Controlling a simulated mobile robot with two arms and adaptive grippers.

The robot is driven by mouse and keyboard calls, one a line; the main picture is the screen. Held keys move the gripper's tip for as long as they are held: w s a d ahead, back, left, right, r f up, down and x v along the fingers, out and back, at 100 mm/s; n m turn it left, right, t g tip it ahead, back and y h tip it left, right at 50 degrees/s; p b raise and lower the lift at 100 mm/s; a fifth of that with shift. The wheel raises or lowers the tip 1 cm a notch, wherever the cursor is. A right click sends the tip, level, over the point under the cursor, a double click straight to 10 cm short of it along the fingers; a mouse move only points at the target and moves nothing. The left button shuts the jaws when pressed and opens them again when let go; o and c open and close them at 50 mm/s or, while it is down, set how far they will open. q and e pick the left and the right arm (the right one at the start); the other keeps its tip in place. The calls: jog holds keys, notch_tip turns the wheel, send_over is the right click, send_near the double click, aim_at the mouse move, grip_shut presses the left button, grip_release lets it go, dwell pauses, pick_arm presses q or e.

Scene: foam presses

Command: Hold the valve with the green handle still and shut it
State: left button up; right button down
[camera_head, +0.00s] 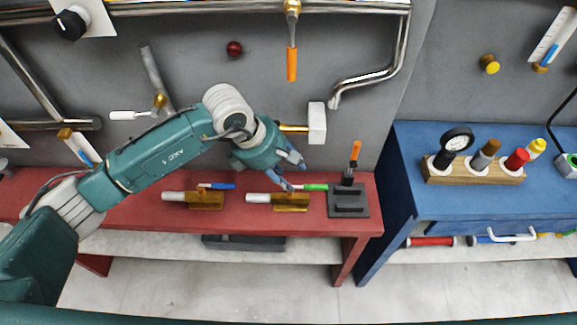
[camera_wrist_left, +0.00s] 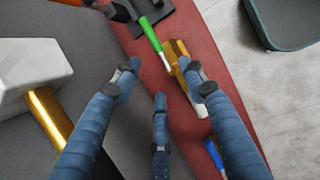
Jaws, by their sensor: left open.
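The valve with the green handle lies on the red bench. Its brass body (camera_head: 291,203) has a white end on the left, and its green handle (camera_head: 316,187) points right. In the left wrist view the green handle (camera_wrist_left: 150,34) runs away from the fingers, and the brass body (camera_wrist_left: 176,50) is partly hidden by a finger. My left gripper (camera_head: 295,176) is open above the valve. Its three blue fingers (camera_wrist_left: 161,82) are spread, with one fingertip overlapping the brass body; I cannot tell whether it touches. My right gripper is not in view.
A similar valve with a blue handle (camera_head: 218,186) lies to the left on the red bench (camera_head: 130,214). A black stand (camera_head: 348,203) with an orange-handled tool (camera_head: 354,152) is close on the right. A white block on a brass stem (camera_head: 317,123) juts from the wall behind.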

aim_at(301, 185)
pick_arm(q)
jog(key=p+x, duration=0.2)
jog(key=x, duration=0.7)
jog(key=shift+d+f, duration=0.1)
grip_shut()
dwell(1.0)
